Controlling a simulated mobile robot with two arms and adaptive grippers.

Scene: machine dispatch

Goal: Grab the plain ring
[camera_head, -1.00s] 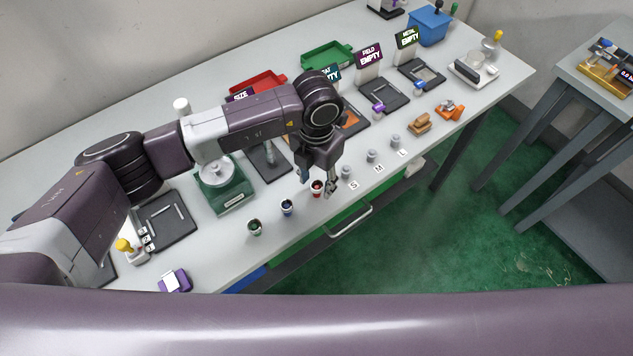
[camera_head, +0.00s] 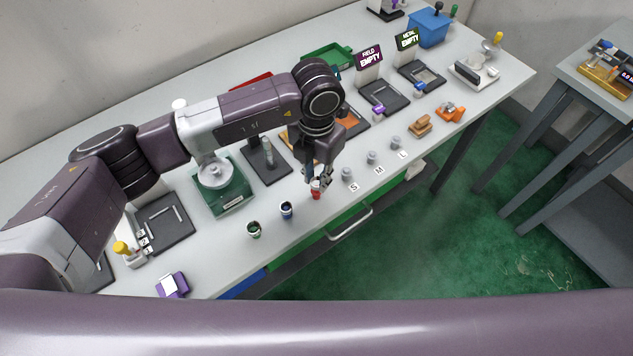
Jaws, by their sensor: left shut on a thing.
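My left gripper (camera_head: 321,184) points down at the front edge of the long table, right at the small red cup (camera_head: 316,194). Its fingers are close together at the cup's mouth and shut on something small. The fingers and the distance hide what it is. I cannot make out a plain ring as such. A blue cup (camera_head: 287,210) and a green cup (camera_head: 254,229) stand in a row to the left of the red one. My right gripper is not in view.
Small grey weights (camera_head: 347,173) stand by the S, M and L labels, just right of the gripper. A green scale (camera_head: 225,197) and dark trays (camera_head: 165,223) stand left. Orange and wooden holders (camera_head: 420,126) are at the right.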

